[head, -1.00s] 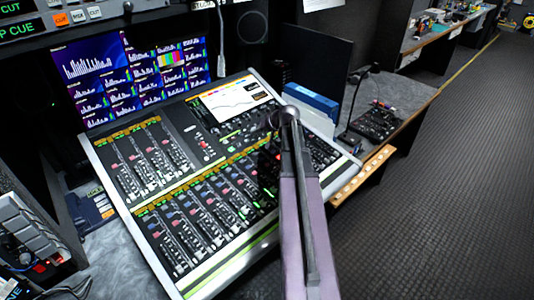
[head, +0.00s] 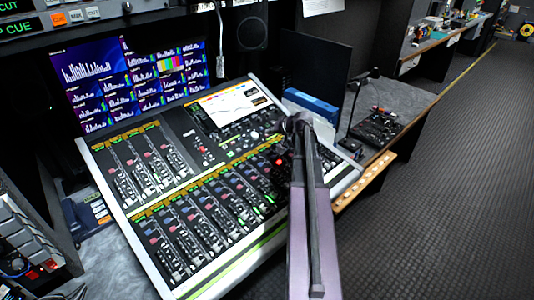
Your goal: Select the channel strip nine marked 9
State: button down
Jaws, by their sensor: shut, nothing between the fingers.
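The mixing console (head: 180,286) stands tilted on the desk, with a short upper-left bank of channel strips (head: 150,165) and a longer lower bank (head: 205,220). Strip numbers are too small to read, so I cannot tell which strip is marked 9. My gripper (head: 281,168) is small and dark against the right part of the lower bank, partly hidden by my arm. It is shut and empty. I cannot tell whether it touches the console. A red light shows beside it.
A monitor wall (head: 130,80) stands behind the console, with a dark screen (head: 312,75) and a blue box (head: 312,108) at its right. A black control unit (head: 376,128) lies on the right desk. The floor at right is clear.

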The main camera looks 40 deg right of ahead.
aim_at(268, 155)
jog(key=shift+w+f+b, duration=0.2)
jog(key=shift+f+b, duration=1.1)
jog(key=shift+f, duration=0.05)
jog(key=shift+w+f+b, duration=0.15)
jog(key=shift+f+b, duration=1.1)
jog(key=shift+f, duration=0.1)
jog(key=shift+w+f+b, duration=0.2)
jog(key=shift+f+b, duration=1.1)
jog(key=shift+f, duration=0.05)
jog(key=shift+w+f+b, duration=0.15)
jog(key=shift+f+b, duration=0.7)
jog(key=shift+r, duration=0.2)
jog(key=shift+r+p, duration=0.65)
jog(key=shift+p, duration=0.2)
jog(key=shift+s+r+p, duration=0.25)
jog(key=shift+r+p, duration=1)
jog(key=shift+s+r+p, duration=0.25)
jog(key=shift+r+p, duration=1)
